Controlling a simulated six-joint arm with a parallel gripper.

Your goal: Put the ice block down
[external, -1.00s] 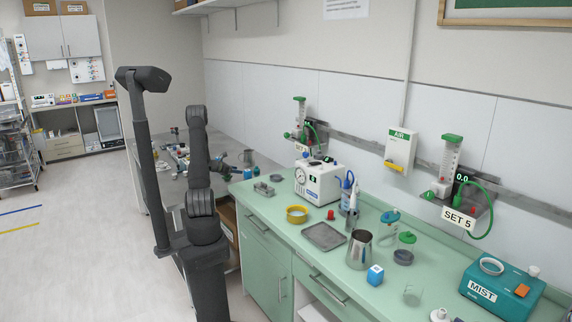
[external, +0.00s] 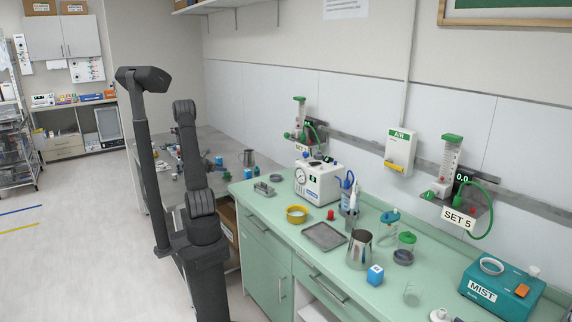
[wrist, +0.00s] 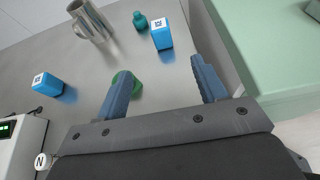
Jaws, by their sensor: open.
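My gripper (wrist: 161,68) is open, with nothing between its two blue fingers, above the grey metal table (wrist: 45,125). A blue block with a white marked top (wrist: 162,38) stands on that table just beyond the fingertips, apart from them. A second similar blue block (wrist: 46,85) stands to the left. In the external view, blue blocks show on the far table (external: 219,160) (external: 247,174), and another blue block (external: 375,275) stands on the green counter. I cannot tell which one is the ice block. In the external view my gripper is hidden behind my arm.
A steel cup (wrist: 90,22) and a green bottle-like item (wrist: 140,20) stand near the blocks. A green round item (wrist: 126,82) is partly hidden by the left finger. The green counter (wrist: 262,50) edges the table on the right. A white device (wrist: 22,140) is at the left.

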